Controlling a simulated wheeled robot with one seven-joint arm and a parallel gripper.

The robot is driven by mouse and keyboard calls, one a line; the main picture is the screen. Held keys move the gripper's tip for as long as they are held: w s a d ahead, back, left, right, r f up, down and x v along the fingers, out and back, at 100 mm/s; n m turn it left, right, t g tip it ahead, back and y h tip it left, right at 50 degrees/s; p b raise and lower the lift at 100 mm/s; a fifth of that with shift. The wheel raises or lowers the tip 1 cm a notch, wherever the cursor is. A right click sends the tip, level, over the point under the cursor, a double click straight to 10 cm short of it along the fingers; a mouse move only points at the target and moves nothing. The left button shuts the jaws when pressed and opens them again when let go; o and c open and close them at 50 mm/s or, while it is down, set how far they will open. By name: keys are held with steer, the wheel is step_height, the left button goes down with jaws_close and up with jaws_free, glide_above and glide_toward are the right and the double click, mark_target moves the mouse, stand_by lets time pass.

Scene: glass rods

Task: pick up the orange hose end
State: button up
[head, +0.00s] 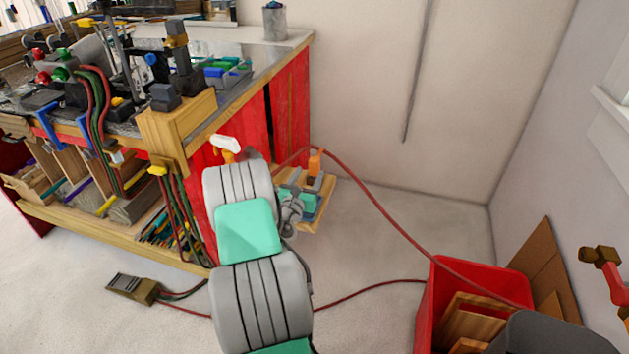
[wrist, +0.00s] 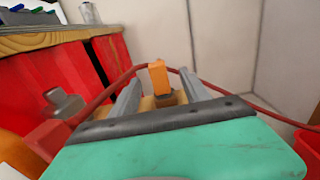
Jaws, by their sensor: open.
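The orange hose end (head: 315,162) stands upright at the back of a small wooden board on the floor, beside the red cabinet. A red hose (head: 375,215) runs close by it. In the wrist view, the orange hose end (wrist: 158,76) shows between and beyond the two grey fingers of my gripper (wrist: 160,87). The fingers are apart, one on each side of it in the picture. I cannot tell whether they reach around it.
The workbench (head: 215,125) with red cabinet panels stands close at left. A red bin (head: 424,305) with wood pieces is at lower right. The red hose arcs toward the bin. Floor toward the back wall is clear.

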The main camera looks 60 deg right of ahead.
mark_target(313, 164)
steer(key=d, duration=0.2)
steer(key=w+d+p, duration=0.1)
steer(key=d, duration=0.4)
steer(key=shift+w+d, duration=0.25)
steer(key=shift+w, duration=0.05)
steer(key=shift+c, duration=0.5)
jaws_close()
steer(key=shift+r, duration=0.1)
